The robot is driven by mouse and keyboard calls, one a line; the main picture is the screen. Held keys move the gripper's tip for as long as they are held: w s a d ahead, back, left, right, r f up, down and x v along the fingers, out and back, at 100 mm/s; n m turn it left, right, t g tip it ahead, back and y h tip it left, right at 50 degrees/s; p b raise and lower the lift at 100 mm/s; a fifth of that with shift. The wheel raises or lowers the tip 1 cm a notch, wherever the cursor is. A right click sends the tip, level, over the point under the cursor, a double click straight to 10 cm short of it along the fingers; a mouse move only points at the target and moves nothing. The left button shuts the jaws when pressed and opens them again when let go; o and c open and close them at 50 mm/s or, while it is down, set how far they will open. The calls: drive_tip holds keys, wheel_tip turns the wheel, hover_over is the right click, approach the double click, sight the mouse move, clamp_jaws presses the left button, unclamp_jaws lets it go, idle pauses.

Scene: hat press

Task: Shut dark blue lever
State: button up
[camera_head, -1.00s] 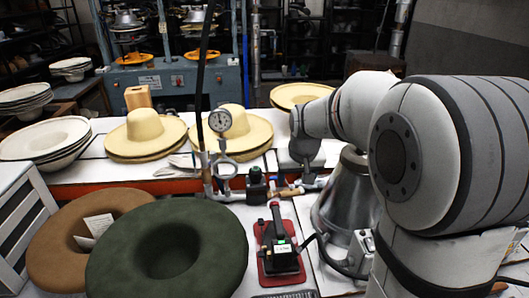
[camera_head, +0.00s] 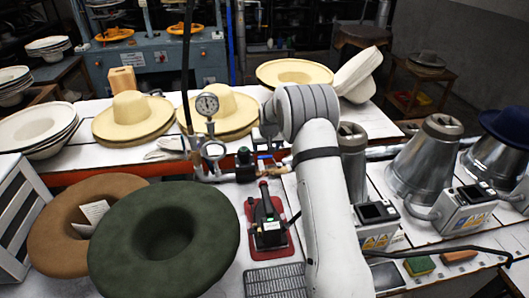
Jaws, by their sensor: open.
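The pipe and valve fittings (camera_head: 212,170) stand at the middle of the bench, with round gauges above them. A small dark blue part that looks like the lever (camera_head: 262,163) shows beside the brass valve, just right of the dark round regulator (camera_head: 244,157). It is small, and its exact angle cannot be told. My gripper (camera_head: 265,146) points down just above and behind these fittings, at the end of my white arm. It is open and seems empty. Its fingertips are small and partly lost against the fittings, so contact with the lever cannot be told.
A black device on a red plate (camera_head: 284,249) sits in front of the valves. Green (camera_head: 215,240) and brown (camera_head: 45,235) felt hats lie left. Straw hats (camera_head: 103,126) stand behind. Metal cones (camera_head: 410,175) and control boxes stand right of my arm.

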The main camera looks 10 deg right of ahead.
sight(265, 156)
drive_tip(key=shift+p+x, duration=0.65)
drive_tip(key=shift+x, duration=2)
drive_tip(key=shift+c, duration=0.2)
drive_tip(key=shift+s, duration=0.1)
drive_tip(key=c, duration=1.1)
